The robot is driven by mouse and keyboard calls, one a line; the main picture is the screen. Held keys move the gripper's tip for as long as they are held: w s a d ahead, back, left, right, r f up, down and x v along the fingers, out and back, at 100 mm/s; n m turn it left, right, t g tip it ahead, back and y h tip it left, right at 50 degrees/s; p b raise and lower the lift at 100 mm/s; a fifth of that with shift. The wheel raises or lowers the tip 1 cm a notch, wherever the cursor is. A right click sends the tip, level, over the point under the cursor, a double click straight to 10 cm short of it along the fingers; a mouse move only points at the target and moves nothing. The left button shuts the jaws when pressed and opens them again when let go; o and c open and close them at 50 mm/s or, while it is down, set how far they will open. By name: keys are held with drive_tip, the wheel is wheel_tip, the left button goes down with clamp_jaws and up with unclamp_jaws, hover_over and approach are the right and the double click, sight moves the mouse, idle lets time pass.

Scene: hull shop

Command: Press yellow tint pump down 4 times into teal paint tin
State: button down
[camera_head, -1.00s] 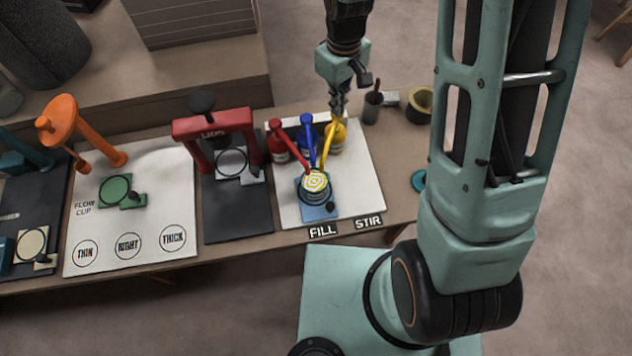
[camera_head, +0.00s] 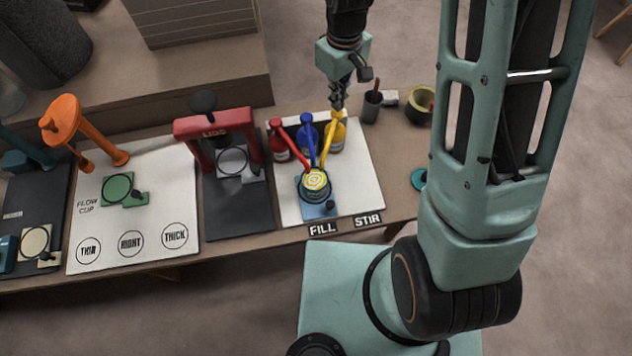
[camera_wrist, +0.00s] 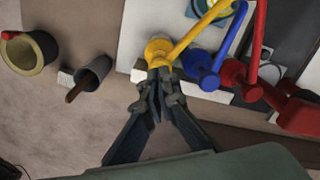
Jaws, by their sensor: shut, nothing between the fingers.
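The yellow tint pump (camera_head: 338,130) stands at the back right of the white mat, its spout slanting down to the tin. In the wrist view the yellow pump (camera_wrist: 158,50) is just beyond my fingertips. The teal paint tin (camera_head: 315,196) stands upright at the front of the mat, with a yellow and white swirl on its top, under the spout ends. My gripper (camera_head: 338,103) is shut and empty, pointing down right over the yellow pump's head. I cannot tell whether it touches the head. My gripper also shows in the wrist view (camera_wrist: 158,78).
The blue pump (camera_head: 307,132) and red pump (camera_head: 278,143) stand left of the yellow one. A dark cup with a stick (camera_head: 371,108) and a yellow-rimmed pot (camera_head: 419,105) stand to the right. A red lid press (camera_head: 212,128) is left of the mat (camera_head: 360,190).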

drive_tip(key=shift+f+b, duration=1.2)
drive_tip(key=shift+f, duration=0.5)
drive_tip(key=shift+r, duration=0.1)
drive_tip(key=shift+r+p, duration=1.3)
drive_tip(key=shift+r, duration=0.35)
drive_tip(key=shift+f, duration=0.2)
drive_tip(key=shift+f+b, duration=1.2)
drive_tip(key=shift+f, duration=0.25)
drive_tip(key=shift+r, duration=0.15)
drive_tip(key=shift+r+p, duration=1.25)
drive_tip(key=shift+r, duration=0.3)
